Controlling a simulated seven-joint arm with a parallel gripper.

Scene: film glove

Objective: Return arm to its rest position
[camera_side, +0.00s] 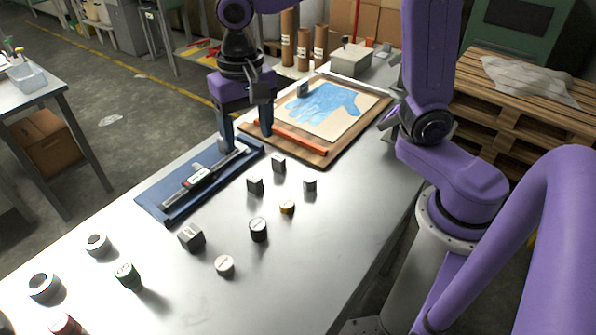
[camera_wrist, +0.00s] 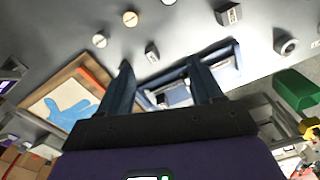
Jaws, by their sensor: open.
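My gripper (camera_side: 247,125) is open and empty in the side view. The blue tray (camera_side: 155,191) holds a dark bar-like tool (camera_side: 198,181) with a light label. The wooden board (camera_side: 345,144) carries a pale sheet with a blue glove shape (camera_side: 322,108) and an orange bar (camera_side: 299,139) along its near edge.
Several small blocks and round pots, such as a dark cube (camera_side: 191,237) and a black pot (camera_side: 258,229), stand on the metal table (camera_side: 310,250). A grey box (camera_side: 350,60) and brown tubes (camera_side: 290,38) stand at the back.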

